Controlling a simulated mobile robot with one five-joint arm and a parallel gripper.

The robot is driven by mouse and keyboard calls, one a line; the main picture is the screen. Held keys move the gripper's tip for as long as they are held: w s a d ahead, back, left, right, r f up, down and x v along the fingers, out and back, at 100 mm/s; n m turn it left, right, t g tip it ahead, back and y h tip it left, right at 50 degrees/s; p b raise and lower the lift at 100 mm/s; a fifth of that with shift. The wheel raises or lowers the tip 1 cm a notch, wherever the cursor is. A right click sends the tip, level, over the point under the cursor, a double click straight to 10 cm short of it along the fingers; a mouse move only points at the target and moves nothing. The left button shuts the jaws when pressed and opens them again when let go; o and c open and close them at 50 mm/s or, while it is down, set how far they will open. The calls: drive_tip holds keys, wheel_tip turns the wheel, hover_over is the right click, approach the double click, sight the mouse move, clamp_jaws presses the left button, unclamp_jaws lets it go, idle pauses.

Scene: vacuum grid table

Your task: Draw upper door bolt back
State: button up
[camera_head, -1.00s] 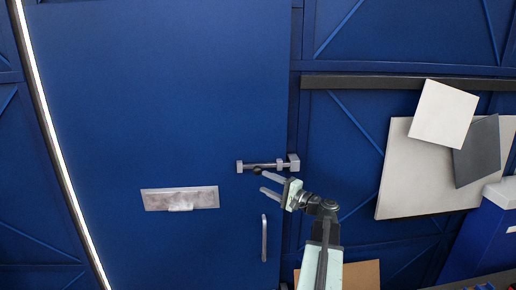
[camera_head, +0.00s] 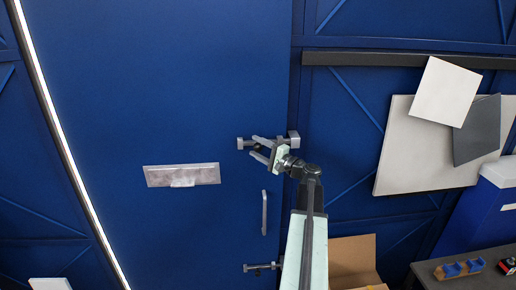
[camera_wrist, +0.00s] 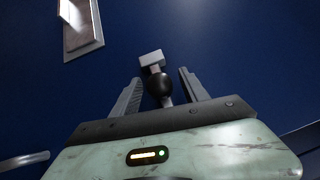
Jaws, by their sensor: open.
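The upper door bolt (camera_head: 242,143) is a grey metal bar on the blue door, with a small bracket at its left and a larger block (camera_head: 294,138) at its right by the door's edge. My gripper (camera_head: 254,146) is open in front of it and hides much of the bar. In the wrist view, the bolt's dark round knob (camera_wrist: 159,86) sits between my two fingers (camera_wrist: 158,77), with gaps on both sides. The grey left bracket (camera_wrist: 152,58) shows just past the fingertips.
A vertical door handle (camera_head: 264,213) is below the upper bolt, and a lower bolt (camera_head: 262,267) is further down. A metal letter plate (camera_head: 182,175) is on the door to the left. Cardboard (camera_head: 352,260) and a dark bench (camera_head: 425,272) are at the lower right.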

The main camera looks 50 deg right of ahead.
clamp_jaws()
idle(1.3)
